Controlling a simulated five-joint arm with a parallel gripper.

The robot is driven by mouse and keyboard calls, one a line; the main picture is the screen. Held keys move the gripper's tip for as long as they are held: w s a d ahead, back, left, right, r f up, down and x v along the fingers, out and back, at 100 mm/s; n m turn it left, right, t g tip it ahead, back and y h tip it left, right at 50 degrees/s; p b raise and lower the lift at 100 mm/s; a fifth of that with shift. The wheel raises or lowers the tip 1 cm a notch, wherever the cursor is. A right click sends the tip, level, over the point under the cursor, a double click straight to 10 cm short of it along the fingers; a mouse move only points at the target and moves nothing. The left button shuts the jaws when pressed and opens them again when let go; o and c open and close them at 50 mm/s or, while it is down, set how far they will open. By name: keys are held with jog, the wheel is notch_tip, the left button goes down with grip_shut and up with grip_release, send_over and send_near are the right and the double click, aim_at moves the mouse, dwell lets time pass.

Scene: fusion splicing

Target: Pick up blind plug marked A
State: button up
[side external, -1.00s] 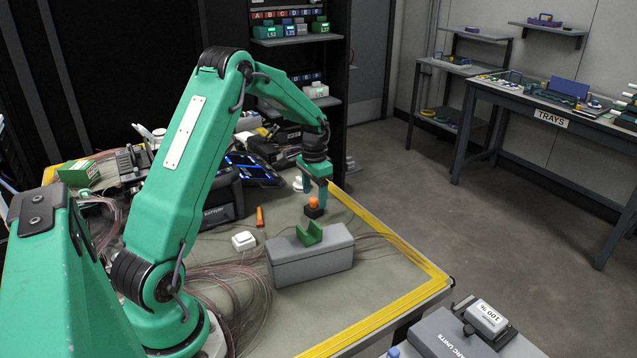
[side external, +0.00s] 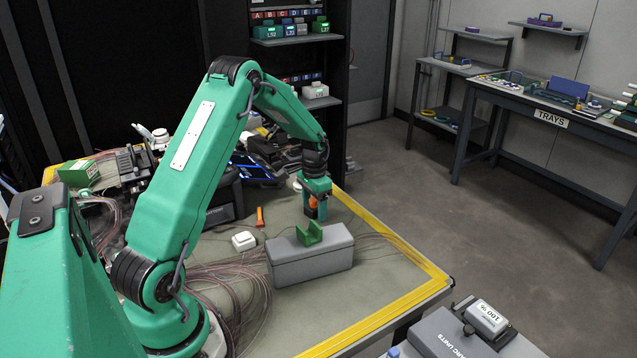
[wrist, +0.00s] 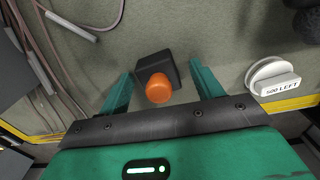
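A small black block with a round orange knob on top (wrist: 158,78) stands on the mat; no letter A can be read on it, so I cannot tell if it is the blind plug marked A. My gripper (wrist: 160,88) is open, with one green finger on each side of the block and a gap on both sides in the wrist view. In the side external view my gripper (side external: 316,207) is low around the block, and the orange knob (side external: 310,211) shows between the fingers. The black base is mostly hidden there.
A white round piece labelled "500 LEFT" (wrist: 273,78) lies right of the block in the wrist view. A grey box (side external: 311,263) with a green cradle (side external: 309,234) stands in front of my gripper.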

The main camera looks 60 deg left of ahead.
aim_at(315, 200)
jog(key=c, duration=1)
jog(key=shift+r, duration=0.1)
jog(key=shift+r, duration=0.55)
jog(key=r, duration=0.3)
jog(key=shift+d+r, duration=0.15)
jog(key=shift+d, duration=0.15)
jog(key=d+r, duration=0.2)
jog(key=d, duration=0.1)
jog(key=d+r, duration=0.2)
jog(key=d, duration=0.2)
jog(key=d+r, duration=0.2)
jog(key=d, duration=0.2)
jog(key=shift+s+r, duration=0.15)
jog(key=shift+r, duration=0.05)
